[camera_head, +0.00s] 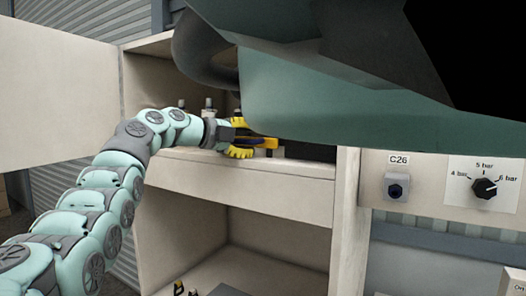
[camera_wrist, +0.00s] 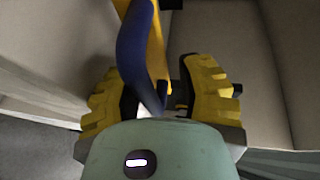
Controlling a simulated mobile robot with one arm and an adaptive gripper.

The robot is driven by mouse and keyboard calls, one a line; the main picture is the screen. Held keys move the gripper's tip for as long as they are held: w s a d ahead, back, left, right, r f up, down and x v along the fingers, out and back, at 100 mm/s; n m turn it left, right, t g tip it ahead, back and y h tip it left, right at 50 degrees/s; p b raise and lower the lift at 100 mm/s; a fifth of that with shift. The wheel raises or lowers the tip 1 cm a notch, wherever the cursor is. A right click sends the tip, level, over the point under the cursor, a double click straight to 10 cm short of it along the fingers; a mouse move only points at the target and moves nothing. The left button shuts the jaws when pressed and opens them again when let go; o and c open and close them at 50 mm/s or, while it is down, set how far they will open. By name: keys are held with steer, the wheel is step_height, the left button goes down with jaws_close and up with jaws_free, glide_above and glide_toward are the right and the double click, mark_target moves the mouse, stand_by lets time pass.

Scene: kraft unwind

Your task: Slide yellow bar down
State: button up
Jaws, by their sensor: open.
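A yellow bar (camera_wrist: 157,45) with a dark blue curved part (camera_wrist: 135,50) in front of it runs down from the top of the wrist view between my fingers. My gripper (camera_wrist: 160,85) is open, with one yellow ribbed finger on each side of the bar and blue part. In the head view my gripper (camera_head: 238,152) is at the upper shelf of the cabinet, and a small yellow piece (camera_head: 270,143) shows just right of it. The lower end of the bar is hidden behind the blue part and my wrist. I cannot tell whether a finger touches it.
The beige cabinet (camera_head: 240,190) has an open door (camera_head: 60,95) at the left and a lower compartment with small items. A large green body hangs over the upper right. Right of the cabinet are a C26 button (camera_head: 396,190) and a pressure dial (camera_head: 484,188).

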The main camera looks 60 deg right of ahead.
steer(key=shift+w+a+f, duration=0.1)
steer(key=shift+w+f, duration=0.05)
steer(key=shift+f, duration=0.05)
steer(key=shift+v, duration=0.9)
steer(key=v, duration=0.6)
steer(key=shift+r, duration=0.15)
